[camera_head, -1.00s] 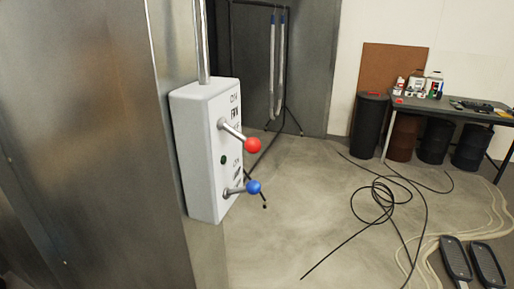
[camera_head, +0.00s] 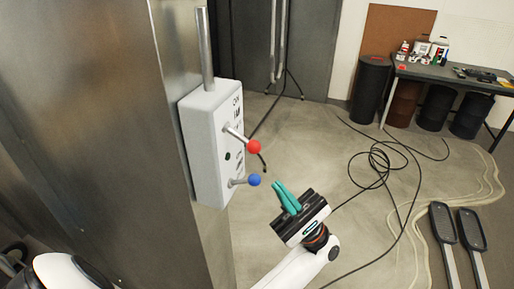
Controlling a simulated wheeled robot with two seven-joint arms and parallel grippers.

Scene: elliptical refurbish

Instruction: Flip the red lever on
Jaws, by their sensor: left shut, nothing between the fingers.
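The red lever (camera_head: 254,147) sticks out from the upper part of a white switch box (camera_head: 204,150). It has a metal shaft and a red ball at its end, and it slants down to the right in the picture. A blue-balled lever (camera_head: 254,180) sits below it on the same face. My left gripper (camera_head: 279,187), with teal fingers, is in the lower middle. It is shut and empty, its fingertips to the right of and slightly below the blue ball, apparently apart from both levers. The right gripper is out of view.
The box is fixed to a metal wall or column (camera_head: 95,130), with a pipe (camera_head: 206,45) above it. A black cable (camera_head: 376,160) lies on the floor to the right. A table (camera_head: 455,82) with bottles and dark drums stands at the back right.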

